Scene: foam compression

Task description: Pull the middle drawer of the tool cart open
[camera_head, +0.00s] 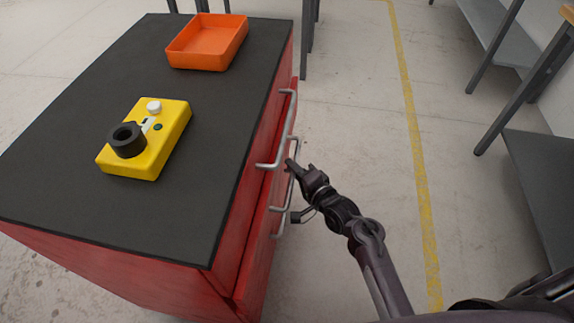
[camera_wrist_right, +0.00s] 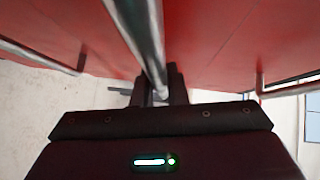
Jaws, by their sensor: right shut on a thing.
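The red tool cart (camera_head: 110,272) with a black top stands at left, its drawer fronts facing right. Its silver bar handles sit one below another: the top handle (camera_head: 288,120), then the middle drawer's handle (camera_head: 290,192), then a lower one. My right gripper (camera_head: 293,166) is shut on the middle handle. In the right wrist view the bar (camera_wrist_right: 137,32) runs down between the fingers (camera_wrist_right: 160,90), with another handle apart on each side. The fingers partly hide the bar. I cannot tell whether the middle drawer stands out from the cart. My left gripper is not in view.
On the cart top lie an orange tray (camera_head: 208,62) and a yellow device (camera_head: 172,125) with a black ring. Grey tables (camera_head: 545,160) stand at right. The floor (camera_head: 365,130) beside the cart, with a yellow line (camera_head: 412,150), is clear.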

